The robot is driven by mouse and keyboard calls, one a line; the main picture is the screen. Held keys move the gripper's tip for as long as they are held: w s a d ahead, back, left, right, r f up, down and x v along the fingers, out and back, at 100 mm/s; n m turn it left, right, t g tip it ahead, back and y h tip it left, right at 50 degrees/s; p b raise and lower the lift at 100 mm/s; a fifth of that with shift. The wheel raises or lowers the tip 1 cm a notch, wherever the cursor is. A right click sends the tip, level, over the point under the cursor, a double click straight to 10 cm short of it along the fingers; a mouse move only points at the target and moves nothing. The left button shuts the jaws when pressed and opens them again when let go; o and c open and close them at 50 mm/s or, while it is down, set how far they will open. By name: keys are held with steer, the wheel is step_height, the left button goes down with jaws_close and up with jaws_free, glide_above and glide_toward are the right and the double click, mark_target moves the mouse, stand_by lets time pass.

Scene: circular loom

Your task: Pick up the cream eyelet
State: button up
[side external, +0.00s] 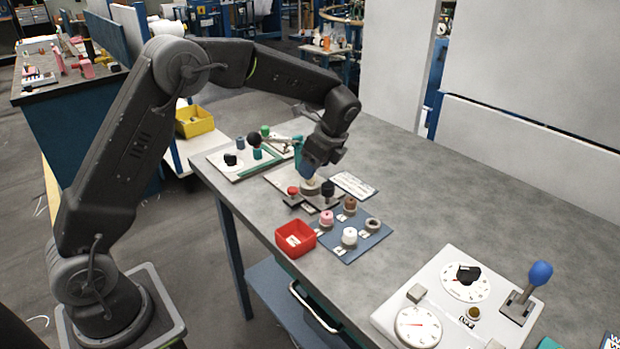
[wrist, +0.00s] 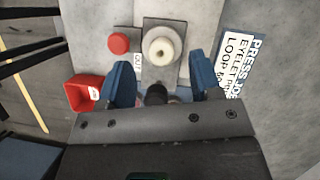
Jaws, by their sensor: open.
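In the side view the cream eyelet (side external: 312,184) shows only partly, just below my gripper. My gripper (wrist: 161,68) is open, its two blue fingers spread apart with nothing held between them. In the wrist view the eyelet lies just ahead of the fingertips, roughly centred between them. In the side view my gripper (side external: 309,168) is low over the fixture; whether a finger touches the eyelet cannot be told.
A red button (wrist: 118,43) and a black knob (wrist: 156,94) flank the fixture. A red bin (side external: 296,238) stands in front. A blue mat (side external: 372,243) holds white, pink, brown and grey eyelets.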

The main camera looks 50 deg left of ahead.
steer(key=shift+x, duration=1.55)
steer(key=shift+w, duration=0.1)
steer(key=c, duration=1)
steer(key=shift+r, duration=0.1)
